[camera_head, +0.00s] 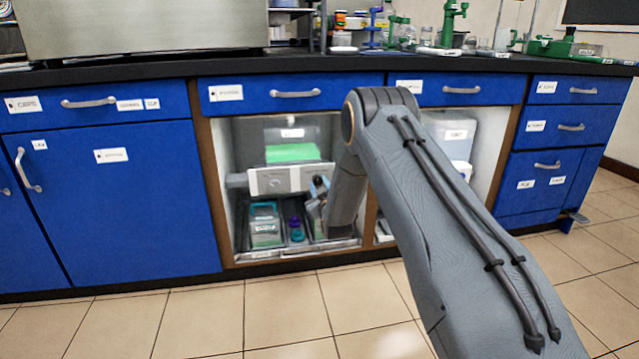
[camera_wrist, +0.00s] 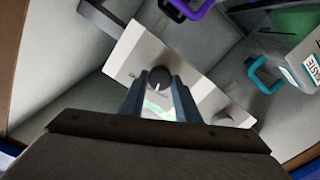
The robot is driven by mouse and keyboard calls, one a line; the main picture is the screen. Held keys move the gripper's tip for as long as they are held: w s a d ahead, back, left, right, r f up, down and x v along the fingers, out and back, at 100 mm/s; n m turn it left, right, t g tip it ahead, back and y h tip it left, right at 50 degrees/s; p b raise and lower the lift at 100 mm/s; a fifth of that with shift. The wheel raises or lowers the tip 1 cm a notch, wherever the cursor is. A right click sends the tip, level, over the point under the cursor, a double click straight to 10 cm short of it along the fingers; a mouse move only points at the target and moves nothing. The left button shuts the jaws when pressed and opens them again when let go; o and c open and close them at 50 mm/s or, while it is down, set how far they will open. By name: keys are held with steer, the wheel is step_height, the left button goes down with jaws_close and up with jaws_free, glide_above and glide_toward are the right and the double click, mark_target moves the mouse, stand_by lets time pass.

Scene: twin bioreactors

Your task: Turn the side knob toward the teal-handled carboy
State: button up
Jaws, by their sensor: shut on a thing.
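The grey round knob (camera_wrist: 160,76) is on a white panel (camera_wrist: 128,62) in the wrist view, with a small pale mark on its face. My gripper (camera_wrist: 159,88) has one finger on each side of the knob and is shut on it. In the head view my gripper (camera_head: 318,188) is at the right end of the white unit (camera_head: 262,182), and my arm hides part of it. The teal-handled carboy (camera_head: 265,228) stands low at the left in the head view. Its teal handle (camera_wrist: 262,76) shows at the right in the wrist view.
A purple-handled vessel (camera_head: 296,230) stands beside the teal one; its purple handle (camera_wrist: 186,9) is at the top of the wrist view. A container with green contents (camera_head: 291,153) sits above the white unit. Cabinet walls and the blue drawer front (camera_head: 255,94) enclose the opening.

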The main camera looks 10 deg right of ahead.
steer(key=n+p, duration=0.2)
steer(key=n, duration=0.3)
steer(key=shift+n, duration=0.3)
stand_by(0.4)
steer(key=o, duration=1)
steer(key=shift+o, duration=0.2)
steer(key=s+p, duration=0.3)
steer(key=s, duration=0.5)
steer(key=shift+p, duration=0.3)
